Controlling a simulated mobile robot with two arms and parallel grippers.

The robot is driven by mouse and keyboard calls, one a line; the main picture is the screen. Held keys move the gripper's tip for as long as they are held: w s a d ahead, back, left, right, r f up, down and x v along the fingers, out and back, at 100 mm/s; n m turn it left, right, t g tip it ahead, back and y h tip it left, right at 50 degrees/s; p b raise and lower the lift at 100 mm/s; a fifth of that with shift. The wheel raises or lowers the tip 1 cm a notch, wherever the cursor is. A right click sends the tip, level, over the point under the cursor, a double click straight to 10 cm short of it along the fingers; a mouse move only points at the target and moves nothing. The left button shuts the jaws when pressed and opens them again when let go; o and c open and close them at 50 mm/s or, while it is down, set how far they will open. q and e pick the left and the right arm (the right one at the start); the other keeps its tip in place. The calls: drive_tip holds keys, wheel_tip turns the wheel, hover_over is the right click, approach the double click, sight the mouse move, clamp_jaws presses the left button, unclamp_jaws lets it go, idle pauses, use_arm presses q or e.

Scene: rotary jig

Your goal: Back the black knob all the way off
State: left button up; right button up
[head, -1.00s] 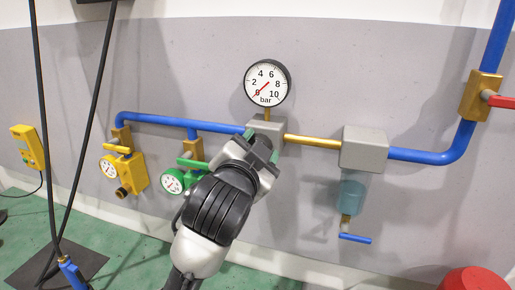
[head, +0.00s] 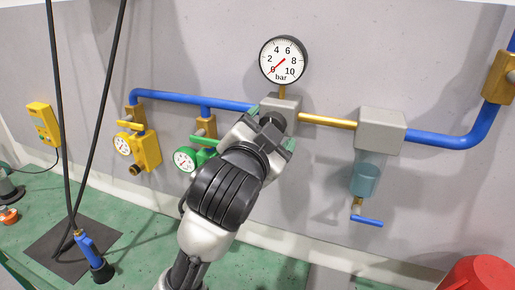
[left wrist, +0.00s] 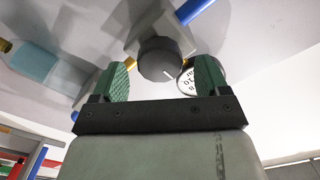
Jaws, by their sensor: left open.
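The black knob (left wrist: 160,60) is round with a white mark near its rim, and sits on a grey block (head: 286,108) below the pressure gauge (head: 284,60). In the left wrist view it lies between the two green finger pads, with a gap on each side. My left gripper (head: 270,129) is open in front of the grey block; it also shows in the left wrist view (left wrist: 161,82). In the head view the gripper largely hides the knob. The gauge needle points near 0. My right gripper is not in view.
A blue pipe (head: 170,96) runs left from the block, past green (head: 205,152) and yellow (head: 145,150) valve fittings. A brass pipe (head: 328,120) leads right to a grey filter head (head: 381,128) with a clear bowl (head: 366,180). Black cables hang at left.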

use_arm(q)
drive_tip(key=b+v, duration=0.2)
drive_tip(key=v, duration=0.7)
